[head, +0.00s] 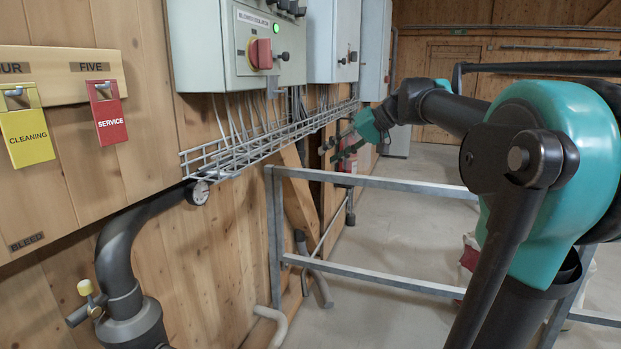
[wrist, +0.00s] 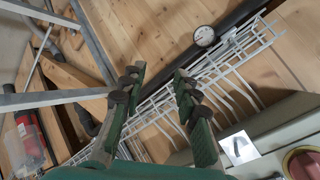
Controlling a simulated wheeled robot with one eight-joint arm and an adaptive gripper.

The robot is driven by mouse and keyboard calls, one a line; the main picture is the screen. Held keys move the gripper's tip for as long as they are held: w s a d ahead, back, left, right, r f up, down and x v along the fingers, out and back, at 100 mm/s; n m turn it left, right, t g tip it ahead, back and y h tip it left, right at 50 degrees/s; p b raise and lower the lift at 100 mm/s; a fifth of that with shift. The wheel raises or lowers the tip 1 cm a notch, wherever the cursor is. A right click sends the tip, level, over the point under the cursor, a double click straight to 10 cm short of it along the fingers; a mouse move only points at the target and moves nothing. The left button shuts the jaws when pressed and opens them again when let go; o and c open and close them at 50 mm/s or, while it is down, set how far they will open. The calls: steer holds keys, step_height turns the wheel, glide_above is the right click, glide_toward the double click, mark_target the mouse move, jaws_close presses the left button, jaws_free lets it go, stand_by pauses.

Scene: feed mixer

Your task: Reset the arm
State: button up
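My arm reaches out from the right side of the head view, with a teal joint and dark links. My gripper (head: 338,148) is at its far end, in front of the wooden wall near the wire cable tray (head: 240,150). In the wrist view my gripper (wrist: 158,80) shows two green fingers with dark pads, spread apart. Nothing is between the fingers; the cable tray (wrist: 225,68) and wooden wall lie behind them.
A grey control box (head: 232,45) with a red rotary switch (head: 260,54) hangs on the wall. Yellow (head: 27,138) and red (head: 109,122) tags hang at left. A metal railing (head: 375,182) stands below my arm. A red extinguisher (wrist: 29,138) and a gauge (wrist: 204,36) show in the wrist view.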

steer(key=s+d+f+h, duration=0.1)
steer(key=s+d+f, duration=0.15)
steer(key=f, duration=0.45)
steer(key=s+d+f+m+h, duration=0.1)
steer(key=s+f+h, duration=0.15)
steer(key=f, duration=0.55)
steer(key=s+d+f+h, duration=0.1)
steer(key=s+f, duration=0.2)
steer(key=f, duration=0.4)
steer(key=s+d+f+h, duration=0.2)
steer(key=s+d+f, duration=0.2)
steer(key=s+f, duration=0.3)
steer(key=s+d+f+m+h, duration=0.1)
steer(key=s+d+f+h, duration=0.2)
steer(key=s+f, duration=0.5)
step_height(320, 180, down, 4)
steer(key=shift+d+r, duration=0.15)
steer(key=shift+d, duration=0.5)
